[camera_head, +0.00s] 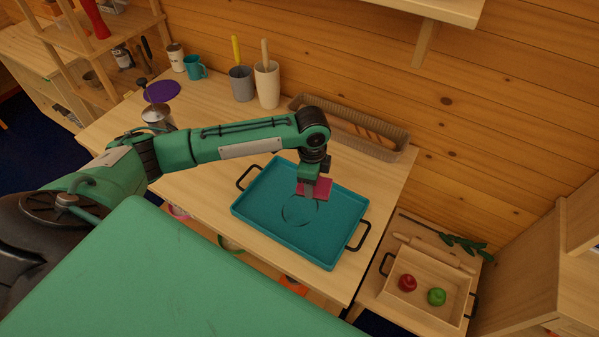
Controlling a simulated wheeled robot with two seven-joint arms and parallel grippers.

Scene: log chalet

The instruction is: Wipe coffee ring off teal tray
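The teal tray (262,218) lies on the wooden table with a black handle at each end. A dark coffee ring (299,211) marks its floor near the middle; the ring's upper part is partly covered from view. My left gripper (312,188) points down over the tray, just above the ring in the picture. It is shut on a dark pink cloth or sponge (322,189). I cannot tell whether the pink piece touches the tray. My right gripper is not in view.
A woven basket with bread (398,150) stands behind the tray. A wooden tray with apples (449,272) is at lower right.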

